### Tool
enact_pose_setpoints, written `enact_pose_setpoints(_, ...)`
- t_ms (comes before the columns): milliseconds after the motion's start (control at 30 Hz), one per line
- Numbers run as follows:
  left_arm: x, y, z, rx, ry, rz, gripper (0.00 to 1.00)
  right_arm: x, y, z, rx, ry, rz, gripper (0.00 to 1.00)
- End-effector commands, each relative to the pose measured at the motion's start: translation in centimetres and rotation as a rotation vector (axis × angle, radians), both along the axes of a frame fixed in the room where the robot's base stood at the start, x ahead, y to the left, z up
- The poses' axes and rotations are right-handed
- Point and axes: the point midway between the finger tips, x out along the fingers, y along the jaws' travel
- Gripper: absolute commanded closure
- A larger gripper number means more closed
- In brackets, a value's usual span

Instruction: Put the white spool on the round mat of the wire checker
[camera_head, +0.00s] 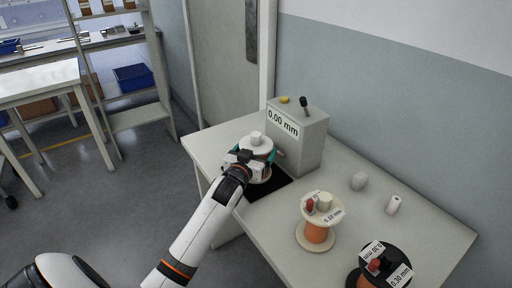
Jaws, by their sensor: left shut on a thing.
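My left gripper (254,160) is shut on a white spool (257,141) in the head view. The spool is upright, its white top flange and hub showing above the fingers; its lower part is mostly hidden by the gripper. It is in front of the wire checker (297,136), a grey box with a "0.00 mm" label. A dark patch (283,181) of the checker's base shows below the spool. The round mat cannot be made out, and I cannot tell whether the spool touches anything below. My right gripper is out of view.
Two small pale pieces, one grey (358,181) and one white (394,204), lie near the wall.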

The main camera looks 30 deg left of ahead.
Motion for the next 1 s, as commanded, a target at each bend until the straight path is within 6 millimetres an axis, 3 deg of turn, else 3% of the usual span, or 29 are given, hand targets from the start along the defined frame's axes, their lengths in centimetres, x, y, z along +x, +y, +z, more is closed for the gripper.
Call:
enact_pose_setpoints(200, 0.1, 0.0, 0.3, 0.002, -0.011, -0.001, 0.73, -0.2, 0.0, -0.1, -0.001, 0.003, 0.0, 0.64)
enact_pose_setpoints(233, 0.0, 0.0, -0.2, 0.0, 0.0, 0.0, 0.06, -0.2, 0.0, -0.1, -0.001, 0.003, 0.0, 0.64)
enact_pose_setpoints(267, 0.0, 0.0, -0.2, 0.0, 0.0, 0.0, 0.01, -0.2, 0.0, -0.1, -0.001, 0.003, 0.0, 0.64)
enact_pose_setpoints(533, 0.0, 0.0, 0.1, 0.0, -0.001, 0.0, 0.0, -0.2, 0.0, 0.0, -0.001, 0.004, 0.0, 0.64)
enact_pose_setpoints(633, -0.8, -0.2, 0.0, -0.001, 0.0, -0.001, 0.0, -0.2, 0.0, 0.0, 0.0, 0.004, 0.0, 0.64)
enact_pose_setpoints(1000, -8.2, -1.7, 0.3, -0.002, 0.001, -0.001, 0.0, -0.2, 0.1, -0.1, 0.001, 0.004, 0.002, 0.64)
